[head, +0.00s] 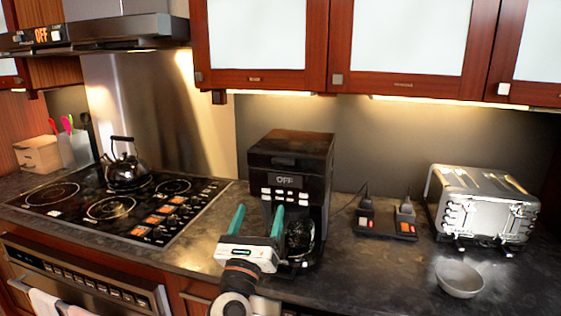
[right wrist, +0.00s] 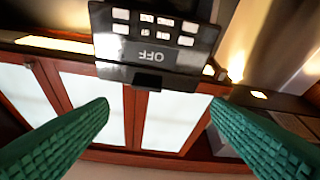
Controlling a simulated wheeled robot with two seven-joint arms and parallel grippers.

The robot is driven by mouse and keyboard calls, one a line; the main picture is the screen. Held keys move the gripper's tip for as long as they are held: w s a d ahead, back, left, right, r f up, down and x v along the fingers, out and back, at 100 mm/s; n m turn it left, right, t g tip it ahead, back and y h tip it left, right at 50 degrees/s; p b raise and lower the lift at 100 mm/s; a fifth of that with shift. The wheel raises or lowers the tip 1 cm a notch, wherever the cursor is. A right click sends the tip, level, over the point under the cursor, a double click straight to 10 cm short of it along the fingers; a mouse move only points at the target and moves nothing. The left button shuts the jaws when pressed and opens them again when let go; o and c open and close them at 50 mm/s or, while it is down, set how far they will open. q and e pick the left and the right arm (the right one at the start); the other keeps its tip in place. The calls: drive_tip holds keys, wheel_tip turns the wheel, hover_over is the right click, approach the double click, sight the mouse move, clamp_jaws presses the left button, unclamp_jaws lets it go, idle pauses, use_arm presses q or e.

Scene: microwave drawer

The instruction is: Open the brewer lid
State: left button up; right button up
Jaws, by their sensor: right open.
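The brewer (head: 290,165) is a black coffee machine on the counter, with a display reading OFF and rows of white buttons. Its lid (head: 291,143) on top looks shut. A glass carafe (head: 300,235) sits in its lower part, partly hidden by my gripper. My right gripper (head: 258,218) is open and empty, its green fingers pointing up in front of the brewer, below the button panel. In the right wrist view the brewer's panel (right wrist: 155,45) appears upside down, beyond and between the spread fingers (right wrist: 155,110). My left gripper is not in view.
A toaster (head: 485,207) and a grey bowl (head: 459,278) stand to the right. A power strip (head: 386,224) with plugs lies beside the brewer. A kettle (head: 124,165) sits on the stove (head: 110,208) at left. Wooden cabinets (head: 400,45) hang above the brewer.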

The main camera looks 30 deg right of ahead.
sight(282, 163)
drive_tip(key=w+d+r+m+p, duration=0.1)
drive_tip(key=d+r, duration=0.1)
drive_tip(key=w+d+r+m+p, duration=0.1)
drive_tip(key=w+d+r, duration=0.1)
drive_tip(key=d, duration=0.1)
drive_tip(key=w+d+r+g+p, duration=0.1)
drive_tip(key=w+d+r+p, duration=0.1)
drive_tip(key=d, duration=0.1)
drive_tip(key=shift+d+r+m+h, duration=0.15)
drive_tip(key=shift+r+m+h, duration=0.15)
drive_tip(key=shift+m, duration=0.1)
drive_tip(key=shift+w+d+r, duration=0.15)
drive_tip(key=shift+w+d, duration=0.35)
drive_tip(key=shift+d, duration=0.05)
drive_tip(key=shift+c, duration=0.2)
